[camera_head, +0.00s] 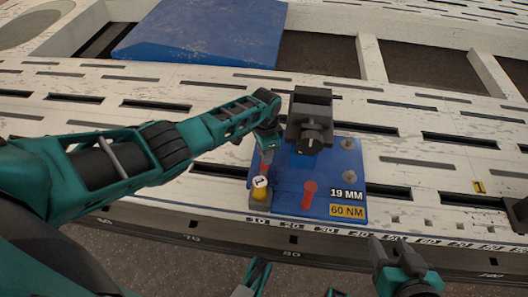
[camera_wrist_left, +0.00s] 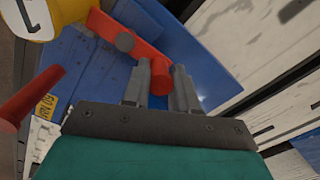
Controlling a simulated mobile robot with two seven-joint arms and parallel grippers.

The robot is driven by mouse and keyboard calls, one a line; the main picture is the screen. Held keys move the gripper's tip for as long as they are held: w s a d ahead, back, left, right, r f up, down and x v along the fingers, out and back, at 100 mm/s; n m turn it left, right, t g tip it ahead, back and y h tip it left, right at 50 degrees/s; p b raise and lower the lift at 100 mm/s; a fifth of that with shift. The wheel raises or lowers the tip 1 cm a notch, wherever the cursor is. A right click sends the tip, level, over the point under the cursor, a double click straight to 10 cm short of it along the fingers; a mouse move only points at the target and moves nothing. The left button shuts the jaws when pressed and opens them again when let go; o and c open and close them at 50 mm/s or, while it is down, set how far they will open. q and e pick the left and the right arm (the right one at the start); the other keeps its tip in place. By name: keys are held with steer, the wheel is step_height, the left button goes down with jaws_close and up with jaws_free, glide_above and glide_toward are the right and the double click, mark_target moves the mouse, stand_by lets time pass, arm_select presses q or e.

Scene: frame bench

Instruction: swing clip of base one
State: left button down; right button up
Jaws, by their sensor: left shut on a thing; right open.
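The base is a blue plate (camera_head: 285,200) with labels reading 19 MM and 60 NM. A yellow cylinder (camera_head: 260,189) marked 1 stands at its left front corner; it also shows in the left wrist view (camera_wrist_left: 40,18). The red clip (camera_wrist_left: 122,38) is an arm beside the yellow cylinder, with a grey pin through it and a red knob at its end. My left gripper (camera_wrist_left: 161,78) is shut on the clip's knob; in the head view it mostly hides the clip. My right gripper (camera_head: 393,258) is open and empty at the bench's front edge, apart from the base.
A dark block with a round knob (camera_head: 311,115) stands at the back of the base. A red post (camera_head: 308,195) rises at its front, and grey round studs (camera_head: 348,158) sit at its right.

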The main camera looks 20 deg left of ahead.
steer(key=shift+f, duration=0.1)
arm_select(q)
steer(key=c, duration=0.9)
jaws_free()
step_height(320, 180, up, 13)
steer(key=p, duration=0.6)
steer(key=shift+p, duration=0.35)
arm_select(e)
steer(key=shift+h, duration=0.3)
steer(key=r, duration=0.3)
steer(key=d+r, duration=0.1)
steer(key=shift+s+r, duration=0.25)
steer(key=shift+r, duration=0.1)
